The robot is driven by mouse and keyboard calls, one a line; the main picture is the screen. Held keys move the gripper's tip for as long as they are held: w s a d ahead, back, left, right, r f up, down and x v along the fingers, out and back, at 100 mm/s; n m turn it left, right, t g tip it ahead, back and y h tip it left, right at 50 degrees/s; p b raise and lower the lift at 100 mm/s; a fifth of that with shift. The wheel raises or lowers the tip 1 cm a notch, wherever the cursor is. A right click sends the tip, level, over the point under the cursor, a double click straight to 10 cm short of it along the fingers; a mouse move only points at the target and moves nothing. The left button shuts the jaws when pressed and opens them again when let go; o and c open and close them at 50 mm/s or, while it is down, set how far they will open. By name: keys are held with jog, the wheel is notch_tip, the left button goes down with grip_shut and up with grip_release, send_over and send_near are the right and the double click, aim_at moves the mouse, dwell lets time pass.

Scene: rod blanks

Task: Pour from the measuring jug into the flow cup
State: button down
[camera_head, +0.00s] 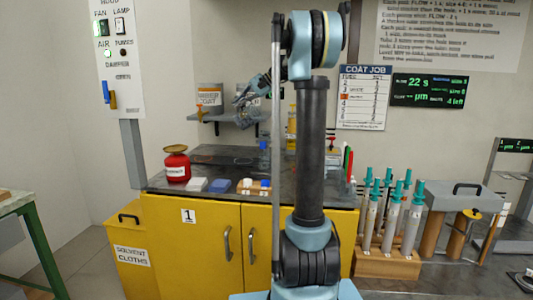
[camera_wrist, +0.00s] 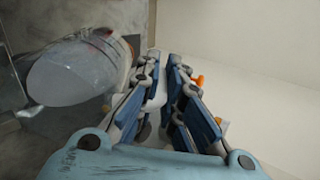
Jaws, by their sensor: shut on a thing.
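My gripper (camera_wrist: 165,75) has its blue-padded fingers closed around a pale strip that looks like the measuring jug's handle. The measuring jug (camera_wrist: 72,75), a translucent grey body with small reddish marks, lies close beside the fingers at the left of the wrist view. It appears tilted there; its contents cannot be made out. In the head view my gripper (camera_head: 247,108) is raised in front of the wall shelf, left of my column, and the jug is hard to make out there. I cannot pick out the flow cup in either view.
Below is a dark bench top (camera_head: 225,168) over yellow cabinets (camera_head: 190,240). A red can (camera_head: 177,165), coloured blocks and a small blue bottle (camera_head: 264,155) stand on it. Tins (camera_head: 209,97) sit on the shelf. A wooden rack (camera_head: 388,262) of teal-topped tubes stands at right.

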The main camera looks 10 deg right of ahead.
jog(key=shift+s+d+r+t+y, duration=0.2)
jog(key=shift+d+r+y, duration=0.2)
jog(key=shift+d+y, duration=0.25)
jog(key=shift+s+d+r+t+y, duration=0.1)
jog(key=shift+d+r+t+y, duration=0.1)
jog(key=shift+d+r+y, duration=0.4)
dwell(6.8)
